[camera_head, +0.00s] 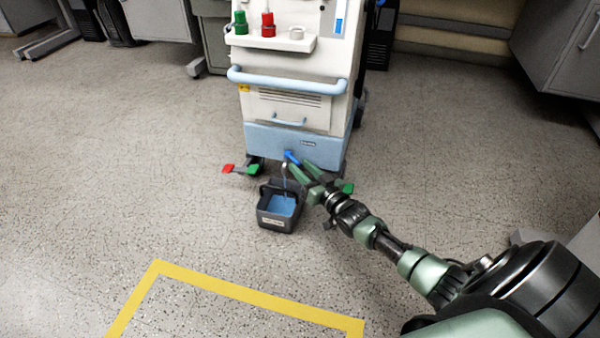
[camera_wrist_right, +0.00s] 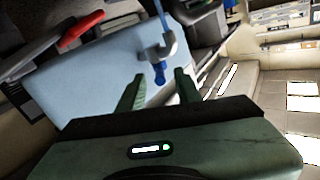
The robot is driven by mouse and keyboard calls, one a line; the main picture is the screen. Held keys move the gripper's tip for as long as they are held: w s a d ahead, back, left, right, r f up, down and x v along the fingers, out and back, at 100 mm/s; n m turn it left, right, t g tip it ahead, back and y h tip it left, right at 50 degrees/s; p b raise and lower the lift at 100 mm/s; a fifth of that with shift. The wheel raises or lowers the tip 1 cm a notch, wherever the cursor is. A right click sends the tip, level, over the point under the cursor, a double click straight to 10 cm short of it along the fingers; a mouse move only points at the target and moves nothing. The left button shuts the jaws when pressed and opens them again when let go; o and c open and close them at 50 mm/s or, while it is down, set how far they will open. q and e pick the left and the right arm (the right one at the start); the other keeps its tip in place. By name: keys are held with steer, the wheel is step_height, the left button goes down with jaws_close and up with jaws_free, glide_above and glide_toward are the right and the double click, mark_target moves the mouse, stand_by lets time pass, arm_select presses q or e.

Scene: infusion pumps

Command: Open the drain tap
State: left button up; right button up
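The drain tap (camera_head: 291,157) sits low on the blue front panel of the white machine. Its blue handle (camera_wrist_right: 159,74) and grey spout (camera_wrist_right: 160,50) show in the right wrist view. My right gripper (camera_head: 303,166) is at the tap with its fingers apart; in the right wrist view (camera_wrist_right: 160,80) the handle lies between the fingertips, with gaps visible on both sides. A thin blue strand (camera_wrist_right: 159,12), apparently liquid, runs from the spout. A dark bucket (camera_head: 275,223) with blue liquid stands on the floor below the tap. My left gripper is not in view.
The machine (camera_head: 290,65) has a pale blue rail (camera_head: 285,83) and a shelf with green and red fittings. Red and green pedals (camera_head: 240,169) stick out at its base. Yellow tape (camera_head: 260,290) marks the open floor in front. Grey cabinets stand at the back.

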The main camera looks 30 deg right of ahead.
steer(key=shift+w, duration=0.65)
